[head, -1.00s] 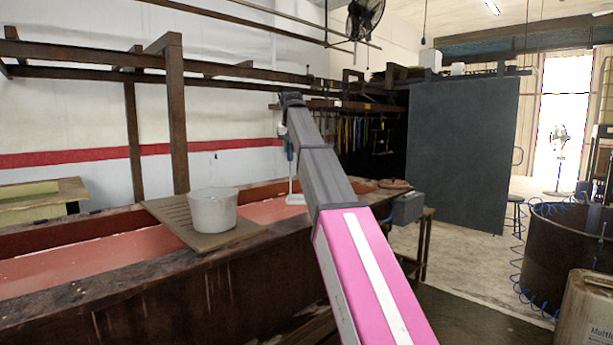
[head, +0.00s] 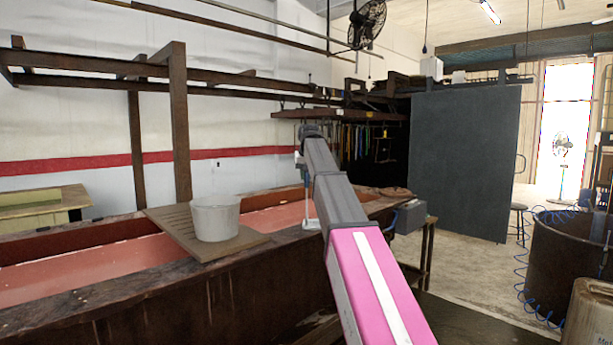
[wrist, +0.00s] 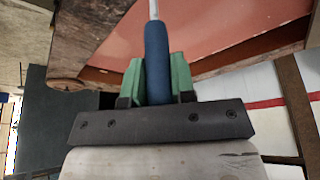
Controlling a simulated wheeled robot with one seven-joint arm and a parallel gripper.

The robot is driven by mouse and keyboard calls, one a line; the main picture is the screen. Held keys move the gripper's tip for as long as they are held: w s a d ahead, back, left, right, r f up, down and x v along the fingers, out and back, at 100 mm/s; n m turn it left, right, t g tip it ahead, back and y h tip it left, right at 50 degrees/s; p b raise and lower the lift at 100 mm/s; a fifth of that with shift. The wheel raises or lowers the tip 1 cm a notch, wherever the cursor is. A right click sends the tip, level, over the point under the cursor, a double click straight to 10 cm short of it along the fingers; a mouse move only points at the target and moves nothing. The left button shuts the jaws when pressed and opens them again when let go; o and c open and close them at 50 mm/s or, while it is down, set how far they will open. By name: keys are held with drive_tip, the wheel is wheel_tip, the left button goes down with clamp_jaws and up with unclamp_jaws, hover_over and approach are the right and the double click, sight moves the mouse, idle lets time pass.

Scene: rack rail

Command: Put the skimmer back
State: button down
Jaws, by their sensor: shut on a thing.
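My gripper (wrist: 157,80) is shut on the blue handle of the skimmer (wrist: 157,50); its green fingers press the handle from both sides. In the head view, the skimmer (head: 310,223) hangs upright below my gripper (head: 301,162), its pale flat end low over the right part of the red trough (head: 285,216). My arm hides part of the trough behind it. A dark wooden rack rail (head: 335,115) with several thin things hanging from it is on the back wall, beyond and above my gripper.
A white bucket (head: 215,220) stands on a slatted board (head: 172,222) across the trough. A wooden post (head: 180,125) and overhead beams stand to the left. A dark panel (head: 465,165) is at the right, with a large round tub (head: 568,255) near the right edge.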

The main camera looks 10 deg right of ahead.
drive_tip(key=shift+f, duration=0.1)
drive_tip(key=c, duration=0.9)
unclamp_jaws()
drive_tip(key=shift+c, duration=0.2)
drive_tip(key=v, duration=1.2)
